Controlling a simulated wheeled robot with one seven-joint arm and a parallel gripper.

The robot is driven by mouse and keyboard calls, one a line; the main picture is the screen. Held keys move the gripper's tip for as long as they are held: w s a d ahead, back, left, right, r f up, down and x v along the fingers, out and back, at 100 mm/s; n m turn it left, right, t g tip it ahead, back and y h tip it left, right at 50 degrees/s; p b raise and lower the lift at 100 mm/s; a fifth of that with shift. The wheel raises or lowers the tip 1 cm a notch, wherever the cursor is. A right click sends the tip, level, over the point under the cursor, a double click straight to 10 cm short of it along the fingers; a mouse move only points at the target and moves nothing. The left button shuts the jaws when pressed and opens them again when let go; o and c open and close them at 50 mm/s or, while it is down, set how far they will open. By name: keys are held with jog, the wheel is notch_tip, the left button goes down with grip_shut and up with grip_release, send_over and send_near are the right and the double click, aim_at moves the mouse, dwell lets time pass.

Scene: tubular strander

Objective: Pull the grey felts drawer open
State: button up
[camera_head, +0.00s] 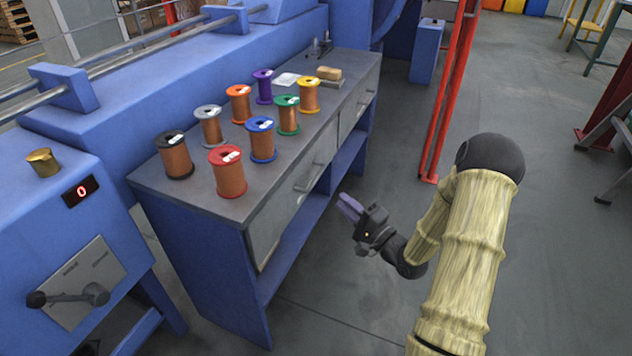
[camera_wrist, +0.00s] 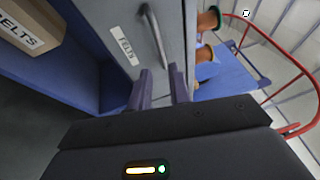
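The grey felts drawer (camera_head: 285,208) is the nearer drawer in the front of the blue bench. It looks shut, with its front flush with the bench. In the wrist view its grey front (camera_wrist: 118,22) carries a "FELTS" label (camera_wrist: 127,45). Its metal bar handle (camera_head: 309,178) also shows in the wrist view (camera_wrist: 153,35). My gripper (camera_head: 348,207) is in front of the drawer, apart from the handle in the head view. In the wrist view its two purple fingers (camera_wrist: 160,85) are spread and point at the front near the handle's end, with nothing seen gripped.
A second grey drawer (camera_head: 358,103) sits farther along the bench. Several wire spools (camera_head: 228,172) stand on the bench top. A red post (camera_head: 450,90) stands beyond my gripper. The floor before the bench is clear.

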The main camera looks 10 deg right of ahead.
aim_at(317, 176)
jog(key=b+x, duration=0.3)
jog(key=x, duration=0.8)
jog(key=shift+w+f, duration=0.1)
jog(key=shift+w, duration=0.15)
jog(key=shift+a, duration=0.15)
jog(key=shift+s, duration=0.15)
grip_shut()
